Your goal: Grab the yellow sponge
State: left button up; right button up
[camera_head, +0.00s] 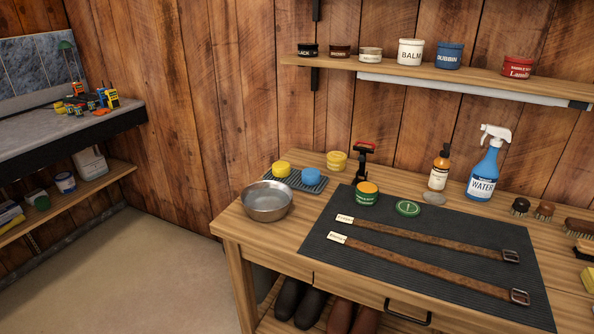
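A round yellow sponge (281,169) sits on a dark blue-grey ribbed tray (297,184) at the back left of the wooden workbench (233,222). A round blue sponge (311,176) sits to its right on the same tray. The yellow sponge is behind the metal bowl (267,211), and its visible side is clear. Neither of my grippers is in view.
A yellow tin (337,160), a red-topped stand (364,160) and a green tin (366,193) stand right of the tray. Two leather straps (430,240) lie on a dark mat (400,275). A spray bottle (483,172) stands farther right. The floor (130,265) at left is clear.

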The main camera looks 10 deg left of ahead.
aim_at(280, 170)
jog(key=i+j+z, duration=0.1)
jog(key=j+z, duration=0.15)
jog(key=z, duration=0.15)
jog(key=j+z, duration=0.35)
jog(key=i+j+z, duration=0.1)
jog(key=j+z, duration=0.15)
jog(key=z, duration=0.15)
jog(key=j+z, duration=0.4)
jog(key=k+l, duration=0.05)
jog(key=l, duration=0.05)
